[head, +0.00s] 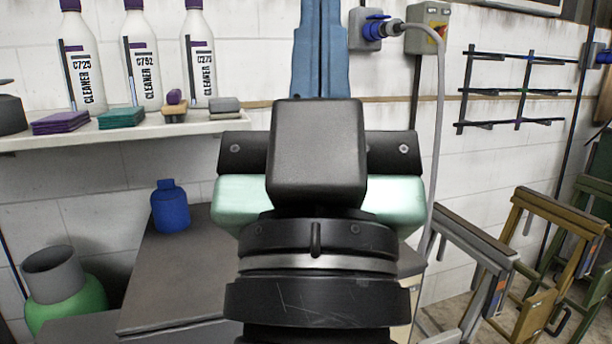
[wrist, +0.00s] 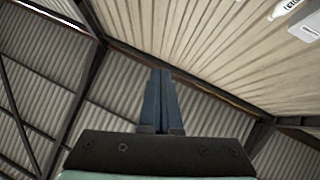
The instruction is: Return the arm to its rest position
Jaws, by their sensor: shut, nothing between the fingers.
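My gripper (head: 320,45) is in the upper middle of the head view, its blue fingers pointing up with their tips cut off by the top edge. The fingers lie together with nothing between them. The dark wrist and pale green housing of my arm fill the centre of the head view and hide what is behind. In the wrist view my gripper (wrist: 160,75) is also shut and empty, pointing up toward a corrugated roof (wrist: 100,100).
A shelf (head: 120,130) with several cleaner bottles (head: 141,55), cloths and sponges is at left. A blue bottle (head: 170,207) stands on a grey worktop (head: 150,285). A green canister (head: 68,305) is at lower left. A socket with a plug (head: 375,28), a wall rack (head: 520,90) and trestles (head: 470,260) are at right.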

